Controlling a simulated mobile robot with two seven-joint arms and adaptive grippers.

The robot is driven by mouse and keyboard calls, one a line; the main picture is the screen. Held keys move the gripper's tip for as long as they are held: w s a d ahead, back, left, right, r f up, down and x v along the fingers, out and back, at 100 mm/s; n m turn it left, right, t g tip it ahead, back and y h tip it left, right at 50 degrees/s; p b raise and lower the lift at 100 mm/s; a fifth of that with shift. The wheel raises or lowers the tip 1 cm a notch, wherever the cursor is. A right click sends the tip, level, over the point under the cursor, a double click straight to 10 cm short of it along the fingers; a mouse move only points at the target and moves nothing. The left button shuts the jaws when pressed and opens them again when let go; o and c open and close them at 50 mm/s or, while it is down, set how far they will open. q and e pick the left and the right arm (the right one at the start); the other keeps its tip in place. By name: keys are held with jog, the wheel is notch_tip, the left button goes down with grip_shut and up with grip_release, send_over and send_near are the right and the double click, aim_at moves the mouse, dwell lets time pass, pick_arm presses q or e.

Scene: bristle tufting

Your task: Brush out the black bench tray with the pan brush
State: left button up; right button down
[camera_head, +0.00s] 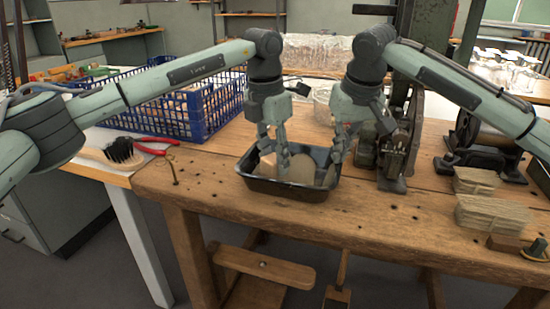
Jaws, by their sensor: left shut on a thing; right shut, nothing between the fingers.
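The black bench tray (285,190) sits on the wooden bench near its front edge, with pale tan pieces (301,168) inside. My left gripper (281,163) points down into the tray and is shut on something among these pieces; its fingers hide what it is. My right gripper (336,156) is shut and empty at the tray's right end; I cannot tell if it touches the rim. A brush with black bristles and a pale wooden body (122,152) lies on the white table at left, apart from both grippers. I cannot tell whether it is the pan brush.
A blue crate (185,115) stands behind and left of the tray. Red-handled pliers (152,147) lie beside the black-bristled brush. A metal machine (394,160) stands close to the tray's right. Bundles of pale fibre (490,212) lie further right. The bench front is mostly clear.

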pick_arm(q)
jog(key=shift+w+r, duration=0.1)
jog(key=shift+r, duration=3.2)
pick_arm(e)
jog(key=shift+r, duration=3)
jog(key=v, duration=1.2)
